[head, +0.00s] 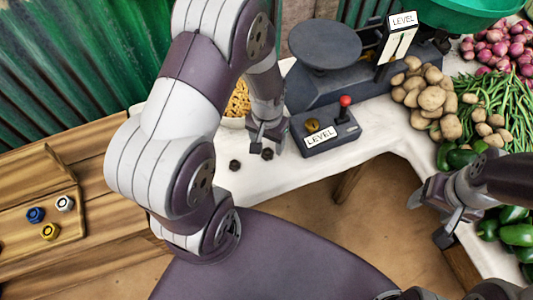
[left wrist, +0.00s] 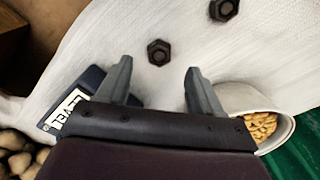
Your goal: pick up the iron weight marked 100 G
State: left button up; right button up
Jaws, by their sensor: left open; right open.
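Two small dark hexagonal iron weights lie on the white cloth. One weight (head: 267,154) is nearer the control box, and the other weight (head: 234,165) is to its left. The markings are too small to read, so I cannot tell which is 100 G. My left gripper (head: 265,136) is open and empty just behind the nearer weight. In the left wrist view, that weight (left wrist: 159,52) sits ahead of the gap between the open fingers (left wrist: 157,72), and the other weight (left wrist: 224,9) is at the top edge. My right gripper (head: 429,217) is open and empty.
A balance with a dark pan (head: 325,45) stands at the back. The box with a LEVEL label (head: 320,136) and red-knobbed lever is right of the left gripper. A bowl (left wrist: 240,98) of yellow pieces is close. Potatoes (head: 432,98) and peppers lie right; coloured nuts (head: 36,214) lie left.

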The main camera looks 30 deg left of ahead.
aim_at(268, 152)
pick_arm(q)
notch_tip(268, 152, down, 4)
jog(key=shift+d+f, duration=0.1)
jog(key=shift+f, duration=0.1)
jog(key=c, duration=1.1)
jog(key=shift+r, duration=0.1)
